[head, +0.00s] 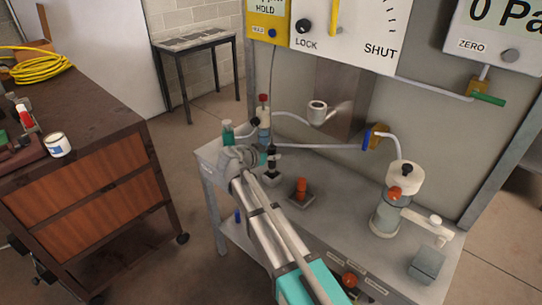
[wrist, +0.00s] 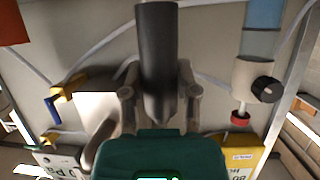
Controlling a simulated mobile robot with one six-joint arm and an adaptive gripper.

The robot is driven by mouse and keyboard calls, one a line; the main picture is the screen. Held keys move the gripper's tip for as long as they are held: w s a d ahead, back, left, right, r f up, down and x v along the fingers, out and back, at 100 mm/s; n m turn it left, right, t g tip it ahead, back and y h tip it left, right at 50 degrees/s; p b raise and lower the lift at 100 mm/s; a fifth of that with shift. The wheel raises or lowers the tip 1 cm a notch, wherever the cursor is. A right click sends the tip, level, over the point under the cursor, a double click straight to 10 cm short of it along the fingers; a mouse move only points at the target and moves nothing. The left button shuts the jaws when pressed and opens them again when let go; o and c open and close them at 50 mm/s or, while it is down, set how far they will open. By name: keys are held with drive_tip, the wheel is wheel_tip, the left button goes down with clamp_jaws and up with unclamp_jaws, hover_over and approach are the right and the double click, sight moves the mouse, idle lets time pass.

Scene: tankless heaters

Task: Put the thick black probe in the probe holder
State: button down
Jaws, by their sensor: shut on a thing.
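The thick black probe (wrist: 157,50) is held between the two fingers of my gripper (wrist: 158,85) in the wrist view, which is upside down to the room. It is a plain dark cylinder with a narrower end toward the palm. In the head view my gripper (head: 241,158) is over the left end of the grey bench; the probe is hard to make out there. A pale round cup (head: 318,112), open at the top, stands out near the back panel, right of and beyond the gripper. It may be the probe holder; I cannot be sure.
A red-capped vessel (head: 263,118) stands close beyond my gripper. A dark fitting (head: 271,178) and an orange knob (head: 301,188) are on the bench (head: 320,220). A larger canister (head: 388,215) stands at right. A wooden cabinet (head: 90,190) is at left, with floor between.

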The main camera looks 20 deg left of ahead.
drive_tip(key=shift+f, duration=0.2)
drive_tip(key=shift+c, duration=1.8)
unclamp_jaws()
drive_tip(key=shift+r, duration=0.2)
drive_tip(key=shift+s+a+r+p, duration=0.25)
drive_tip(key=shift+s+r+p, duration=0.05)
drive_tip(key=shift+s, duration=0.15)
drive_tip(key=p+v, duration=0.4)
drive_tip(key=v, duration=0.6)
drive_tip(key=shift+s, duration=0.4)
drive_tip(key=shift+a+r, duration=0.1)
drive_tip(key=shift+r, duration=0.05)
